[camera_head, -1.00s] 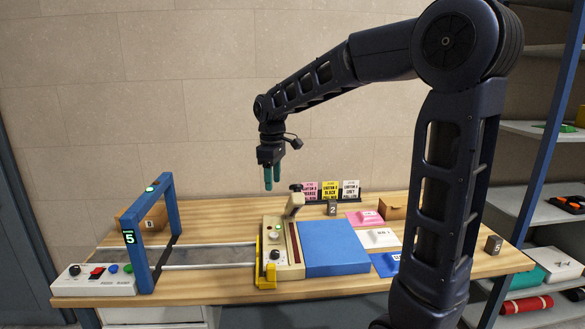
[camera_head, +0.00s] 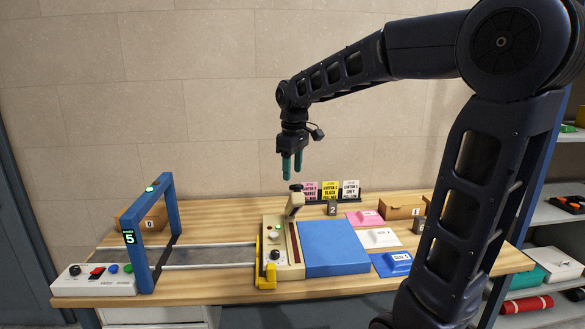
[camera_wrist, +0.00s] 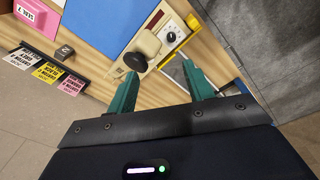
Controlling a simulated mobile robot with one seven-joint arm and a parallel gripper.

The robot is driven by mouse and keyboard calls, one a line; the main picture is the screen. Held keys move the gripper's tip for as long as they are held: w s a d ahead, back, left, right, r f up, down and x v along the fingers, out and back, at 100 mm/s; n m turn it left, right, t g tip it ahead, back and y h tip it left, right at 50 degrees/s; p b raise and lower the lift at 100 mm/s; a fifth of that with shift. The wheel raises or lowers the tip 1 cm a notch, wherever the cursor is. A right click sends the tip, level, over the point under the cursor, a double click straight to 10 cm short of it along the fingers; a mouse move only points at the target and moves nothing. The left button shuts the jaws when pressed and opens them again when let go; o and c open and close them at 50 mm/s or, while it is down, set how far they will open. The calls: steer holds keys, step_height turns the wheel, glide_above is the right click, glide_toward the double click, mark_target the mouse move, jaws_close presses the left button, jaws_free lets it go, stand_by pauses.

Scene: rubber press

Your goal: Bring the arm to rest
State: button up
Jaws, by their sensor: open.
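My gripper (camera_head: 291,167) hangs fingers down above the back of the wooden table, in front of the wall. Its two green fingers are apart with nothing between them. It is above and behind the cream press unit (camera_head: 283,255), whose beige handle (camera_head: 295,203) stands up, clear of the fingers. In the wrist view the open fingers (camera_wrist: 160,92) show with the handle's knob (camera_wrist: 136,61) beyond the left fingertip. My arm is bent at the elbow and crosses the right side of the head view.
A blue pad (camera_head: 337,249) lies right of the press. Pink (camera_head: 365,218), white (camera_head: 380,238) and blue (camera_head: 392,263) pieces lie further right. Colored cards (camera_head: 330,190) stand at the back. A blue frame (camera_head: 168,230) spans the rails at left. Shelves (camera_head: 560,215) are at right.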

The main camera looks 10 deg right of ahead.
steer(key=s+d+f+m+t, duration=0.2)
steer(key=s+d+m, duration=0.3)
steer(key=s+d, duration=0.3)
steer(key=s+d+f+m+t, duration=0.1)
steer(key=s+d+f+m, duration=0.3)
steer(key=d, duration=0.7)
steer(key=shift+s+d+f+m+t, duration=0.35)
steer(key=shift+s+m, duration=0.75)
steer(key=shift+s, duration=0.95)
steer(key=shift+r, duration=0.15)
stand_by(0.5)
